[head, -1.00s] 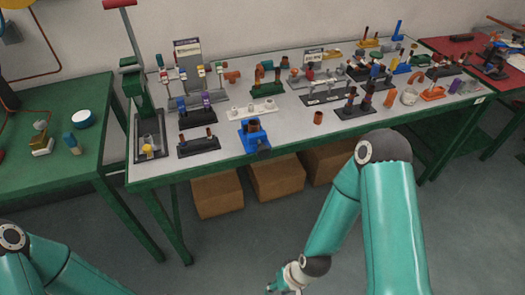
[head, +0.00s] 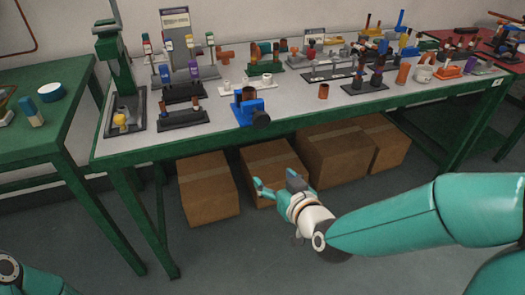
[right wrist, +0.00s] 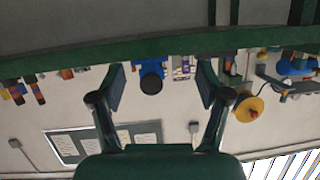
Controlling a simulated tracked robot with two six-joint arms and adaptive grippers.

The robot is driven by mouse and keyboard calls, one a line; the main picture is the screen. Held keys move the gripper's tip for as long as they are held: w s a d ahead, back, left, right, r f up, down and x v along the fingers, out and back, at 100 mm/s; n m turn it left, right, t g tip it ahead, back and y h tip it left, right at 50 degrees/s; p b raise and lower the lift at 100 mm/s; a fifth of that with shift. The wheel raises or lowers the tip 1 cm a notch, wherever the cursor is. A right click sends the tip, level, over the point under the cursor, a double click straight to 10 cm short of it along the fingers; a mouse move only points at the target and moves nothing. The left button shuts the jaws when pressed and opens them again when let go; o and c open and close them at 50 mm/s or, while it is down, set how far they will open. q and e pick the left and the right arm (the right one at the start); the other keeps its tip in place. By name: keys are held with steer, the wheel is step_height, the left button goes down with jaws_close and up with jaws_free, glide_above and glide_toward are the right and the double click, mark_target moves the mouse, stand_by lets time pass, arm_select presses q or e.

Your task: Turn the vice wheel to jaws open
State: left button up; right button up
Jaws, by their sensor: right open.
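The blue vice (head: 246,104) stands at the front edge of the grey-topped table, with a copper-coloured piece in its top. Its dark round wheel (head: 261,119) faces the front, out over the table edge. My right gripper (head: 275,182) is below and in front of the vice, lower than the table top, open and empty. In the right wrist view the picture is upside down; the vice wheel (right wrist: 151,84) shows between the two spread fingers (right wrist: 160,88), some way off. How far the jaws are apart cannot be told. My left gripper is out of view.
The grey table (head: 215,135) holds several small fixtures and pipe pieces. A green press (head: 115,65) stands at its left end. Cardboard boxes (head: 208,188) lie under it. A green table (head: 40,130) is at the left. The floor in front is clear.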

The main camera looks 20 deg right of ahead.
mark_target(263, 124)
step_height(263, 124, up, 6)
steer(key=s+d+t+h+b, duration=0.1)
steer(key=d+t+b, duration=0.1)
steer(key=t+b, duration=0.2)
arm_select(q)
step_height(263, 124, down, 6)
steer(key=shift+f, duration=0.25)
arm_select(e)
steer(key=w, duration=1.6)
steer(key=shift+w+a+f, duration=0.1)
steer(key=shift+w+a, duration=0.1)
steer(key=shift+a, duration=0.15)
steer(key=shift+d, duration=0.1)
steer(key=c, duration=1.2)
steer(key=shift+o, duration=0.2)
